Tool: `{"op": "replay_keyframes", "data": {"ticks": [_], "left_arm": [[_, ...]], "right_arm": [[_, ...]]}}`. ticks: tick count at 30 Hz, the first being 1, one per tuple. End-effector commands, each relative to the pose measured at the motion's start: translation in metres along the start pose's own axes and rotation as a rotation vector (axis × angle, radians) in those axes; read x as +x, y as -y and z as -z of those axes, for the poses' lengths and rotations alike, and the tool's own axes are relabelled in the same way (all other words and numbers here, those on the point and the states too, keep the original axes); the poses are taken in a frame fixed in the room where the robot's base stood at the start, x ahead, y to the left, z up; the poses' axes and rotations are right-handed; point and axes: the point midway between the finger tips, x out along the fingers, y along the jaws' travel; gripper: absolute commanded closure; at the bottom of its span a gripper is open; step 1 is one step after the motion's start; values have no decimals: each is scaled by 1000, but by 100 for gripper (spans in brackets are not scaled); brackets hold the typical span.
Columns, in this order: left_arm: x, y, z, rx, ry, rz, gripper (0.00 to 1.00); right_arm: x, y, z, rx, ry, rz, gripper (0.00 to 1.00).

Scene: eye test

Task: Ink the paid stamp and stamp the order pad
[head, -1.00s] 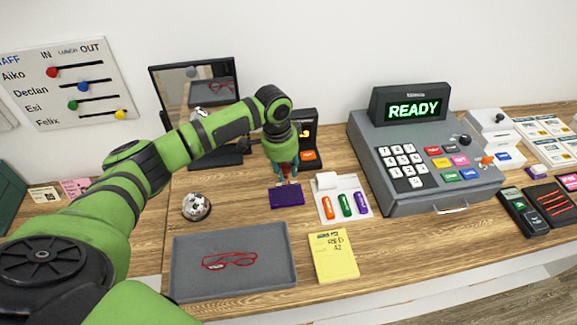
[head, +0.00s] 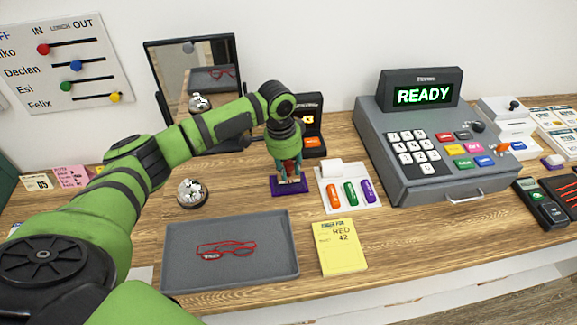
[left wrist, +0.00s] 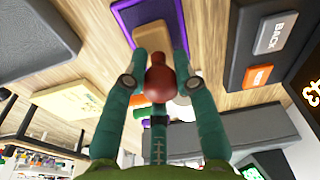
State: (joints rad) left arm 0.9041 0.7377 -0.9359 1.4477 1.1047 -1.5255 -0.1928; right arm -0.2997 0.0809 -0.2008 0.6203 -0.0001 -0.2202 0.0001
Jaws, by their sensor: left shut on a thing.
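My left gripper (head: 290,182) is shut on a stamp with a dark red, rounded handle (left wrist: 160,80). In the head view it is right over the purple ink pad (head: 275,189), with the stamp low at the pad. The fingers hide the stamp's base, so I cannot tell whether it touches. In the left wrist view the pad's purple edge (left wrist: 178,10) shows behind the handle. The yellow order pad (head: 341,258) lies in front, to the right, with handwriting on its upper part. My right gripper is not in view.
A grey tray (head: 174,268) with red glasses (head: 228,249) lies front left. A silver bell (head: 192,193) stands behind it. A white holder with coloured markers (head: 350,192) is right of the ink pad. The cash register (head: 430,185) stands further right, a mirror (head: 158,75) behind.

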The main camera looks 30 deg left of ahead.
Motion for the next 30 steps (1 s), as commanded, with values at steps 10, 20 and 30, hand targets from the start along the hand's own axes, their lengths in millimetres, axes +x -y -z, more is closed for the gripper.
{"op": "replay_keyframes", "data": {"ticks": [10, 20, 30], "left_arm": [[0, 0, 0, 0, 0, 0, 93], [3, 0, 0, 0, 0, 0, 93], [7, 0, -1, 0, 0, 0, 93]], "right_arm": [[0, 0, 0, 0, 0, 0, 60], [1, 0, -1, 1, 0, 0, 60], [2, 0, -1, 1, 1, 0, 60]]}}
